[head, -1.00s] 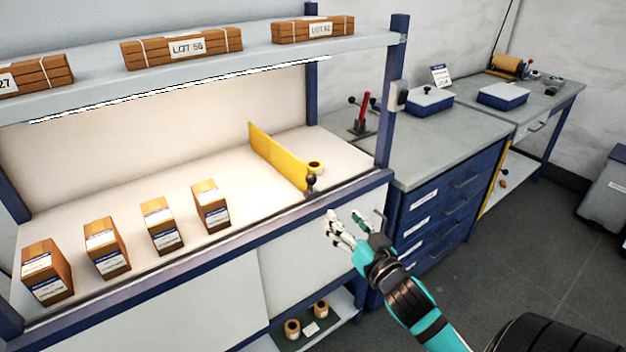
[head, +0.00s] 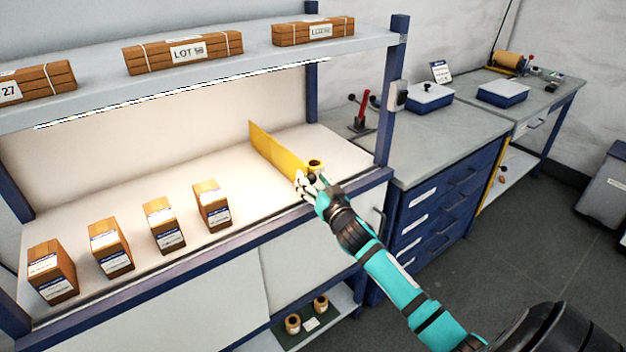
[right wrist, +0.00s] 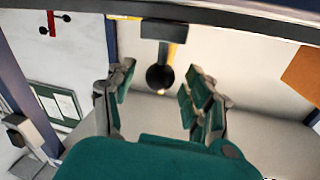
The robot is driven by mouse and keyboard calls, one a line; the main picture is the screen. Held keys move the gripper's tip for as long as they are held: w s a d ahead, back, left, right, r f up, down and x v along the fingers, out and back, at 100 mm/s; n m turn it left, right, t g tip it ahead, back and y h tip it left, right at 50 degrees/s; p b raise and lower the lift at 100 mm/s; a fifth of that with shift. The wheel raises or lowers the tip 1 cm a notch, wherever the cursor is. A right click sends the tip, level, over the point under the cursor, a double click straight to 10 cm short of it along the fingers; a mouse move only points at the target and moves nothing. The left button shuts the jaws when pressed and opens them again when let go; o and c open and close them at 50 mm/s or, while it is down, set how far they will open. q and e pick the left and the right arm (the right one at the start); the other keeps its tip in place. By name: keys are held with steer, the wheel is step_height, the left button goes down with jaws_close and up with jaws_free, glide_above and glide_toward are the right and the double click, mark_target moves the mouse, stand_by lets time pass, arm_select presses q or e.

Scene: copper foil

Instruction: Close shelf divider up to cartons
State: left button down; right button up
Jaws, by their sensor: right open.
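The yellow shelf divider (head: 275,152) stands upright on the pale lit shelf (head: 120,195), running from front to back. Several brown cartons (head: 211,206) with white labels stand in a row to its left, with a wide gap between the nearest carton and the divider. My right gripper (head: 309,185) is at the divider's front end and hides its knob in the head view. In the right wrist view, the round black knob (right wrist: 160,78) lies between the open fingers of my right gripper (right wrist: 157,92), with no clear contact. My left gripper is out of view.
An upper shelf (head: 90,92) with brown lot-labelled bundles hangs above. A blue post (head: 388,120) stands to the right. The shelf between divider and cartons is clear.

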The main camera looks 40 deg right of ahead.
steer(key=shift+w, duration=0.1)
jaws_close()
stand_by(0.3)
